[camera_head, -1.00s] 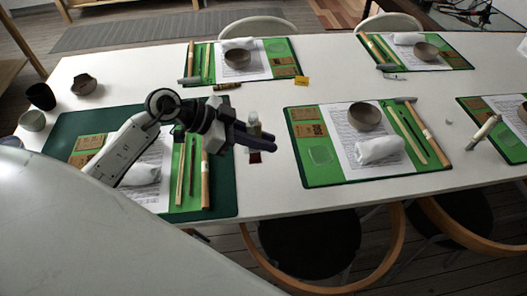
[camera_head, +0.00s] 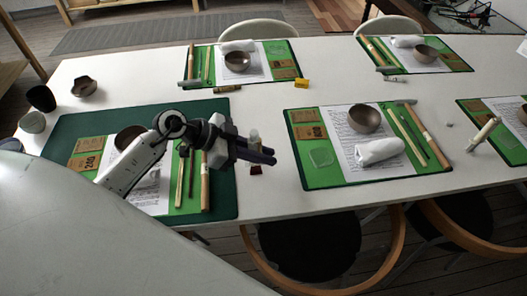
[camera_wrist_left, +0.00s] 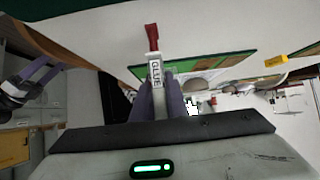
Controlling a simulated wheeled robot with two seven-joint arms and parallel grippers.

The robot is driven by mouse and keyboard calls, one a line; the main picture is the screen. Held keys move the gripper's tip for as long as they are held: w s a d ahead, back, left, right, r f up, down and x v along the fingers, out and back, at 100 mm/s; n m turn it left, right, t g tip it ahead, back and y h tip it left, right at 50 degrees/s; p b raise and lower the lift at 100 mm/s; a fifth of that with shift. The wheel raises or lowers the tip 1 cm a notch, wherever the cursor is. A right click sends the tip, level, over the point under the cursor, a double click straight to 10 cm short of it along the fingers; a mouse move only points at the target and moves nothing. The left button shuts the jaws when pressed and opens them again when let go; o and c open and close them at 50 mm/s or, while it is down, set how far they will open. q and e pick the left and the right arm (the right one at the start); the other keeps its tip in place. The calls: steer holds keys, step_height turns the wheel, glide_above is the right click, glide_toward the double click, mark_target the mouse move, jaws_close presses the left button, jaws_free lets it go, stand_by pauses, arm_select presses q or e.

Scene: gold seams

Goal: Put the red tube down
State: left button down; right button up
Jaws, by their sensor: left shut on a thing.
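The red tube is a white glue tube with a red end. In the head view, its pale part (camera_head: 254,136) shows above my left gripper (camera_head: 273,156) and its red end below the fingers. My left gripper is shut on it over the bare white strip between two green mats. In the left wrist view the tube (camera_wrist_left: 154,68), lettered GLUE, stands between the purple fingers, red end outward. I cannot tell whether the red end touches the table. My right gripper (camera_wrist_left: 40,75) shows at the left of that view; its finger gap is unclear.
A dark green mat (camera_head: 225,190) with sticks and a bowl lies under my left arm. Another green mat (camera_head: 318,178) lies to the right with a bowl (camera_head: 365,118) and a white roll (camera_head: 380,151). A yellow block (camera_head: 301,83) is farther back. White table lies bare between the mats.

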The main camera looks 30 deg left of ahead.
arm_select(q)
steer(key=c, duration=1.7)
jaws_free()
steer(key=shift+s+f, duration=0.1)
steer(key=shift+f, duration=0.35)
steer(key=shift+c, duration=0.2)
steer(key=shift+r, duration=0.1)
steer(key=shift+r+b, duration=0.35)
steer(key=shift+r, duration=0.2)
steer(key=v, duration=1.2)
steer(key=shift+r+p, duration=0.2)
steer(key=shift+p, duration=0.25)
